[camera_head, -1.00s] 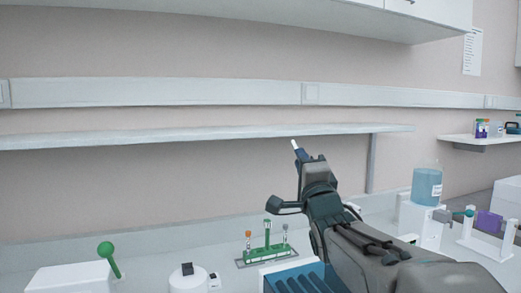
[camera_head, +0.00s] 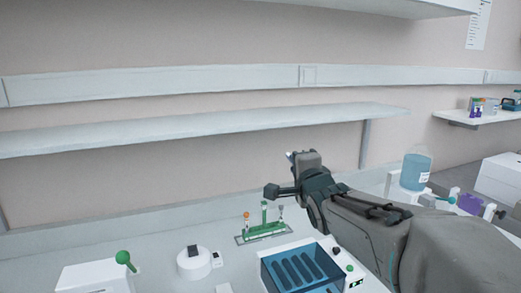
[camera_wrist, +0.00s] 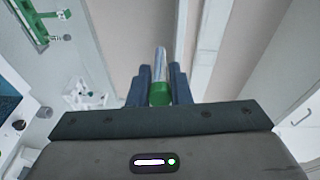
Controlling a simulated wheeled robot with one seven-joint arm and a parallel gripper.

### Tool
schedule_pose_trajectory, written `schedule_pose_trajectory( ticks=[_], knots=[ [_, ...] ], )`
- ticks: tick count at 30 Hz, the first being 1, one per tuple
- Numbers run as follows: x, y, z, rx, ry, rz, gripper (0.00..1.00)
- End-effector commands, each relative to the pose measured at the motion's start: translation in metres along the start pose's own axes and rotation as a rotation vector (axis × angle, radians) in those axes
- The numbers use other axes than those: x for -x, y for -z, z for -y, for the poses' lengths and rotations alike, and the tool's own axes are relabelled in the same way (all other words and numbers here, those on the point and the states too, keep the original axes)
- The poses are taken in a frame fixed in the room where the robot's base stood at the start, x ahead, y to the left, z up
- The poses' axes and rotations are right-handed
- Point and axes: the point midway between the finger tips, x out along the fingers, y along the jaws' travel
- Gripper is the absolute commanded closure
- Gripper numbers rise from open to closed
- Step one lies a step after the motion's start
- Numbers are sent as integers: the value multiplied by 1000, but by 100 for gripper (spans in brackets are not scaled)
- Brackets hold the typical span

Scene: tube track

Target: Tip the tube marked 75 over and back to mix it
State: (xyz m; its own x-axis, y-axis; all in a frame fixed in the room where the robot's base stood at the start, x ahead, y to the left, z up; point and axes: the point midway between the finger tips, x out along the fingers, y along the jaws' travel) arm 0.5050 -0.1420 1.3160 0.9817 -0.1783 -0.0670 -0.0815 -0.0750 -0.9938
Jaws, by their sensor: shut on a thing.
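My gripper (camera_head: 291,157) is raised above the bench, in front of the wall and near the shelf's level. In the wrist view my gripper (camera_wrist: 160,84) is shut on a clear tube (camera_wrist: 160,62) with a green cap (camera_wrist: 160,94). The capped end is toward the palm and the clear end points away between the two blue fingers. No number can be read on the tube. In the head view the tube is mostly hidden by my gripper. A green rack (camera_head: 265,230) holds several tubes on the bench, below and left of my gripper.
A blue-topped device (camera_head: 300,271) stands at the front of the bench. A white device (camera_head: 194,262) and a green-knobbed box (camera_head: 95,278) stand to its left. A bottle of blue liquid (camera_head: 415,172) is at right. A wall shelf (camera_head: 200,127) runs behind my gripper.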

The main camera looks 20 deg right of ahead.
Motion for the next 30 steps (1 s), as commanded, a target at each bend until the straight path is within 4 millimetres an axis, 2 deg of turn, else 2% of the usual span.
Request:
schedule_pose_trajectory(
  ticks=[1,3,21,30],
  knots=[
    [0,0,8,0,-19,3,99],
    [0,0,8,1,-46,6,99],
    [0,0,10,2,-269,26,99],
    [-1,-2,5,2,-384,38,99]
  ],
)
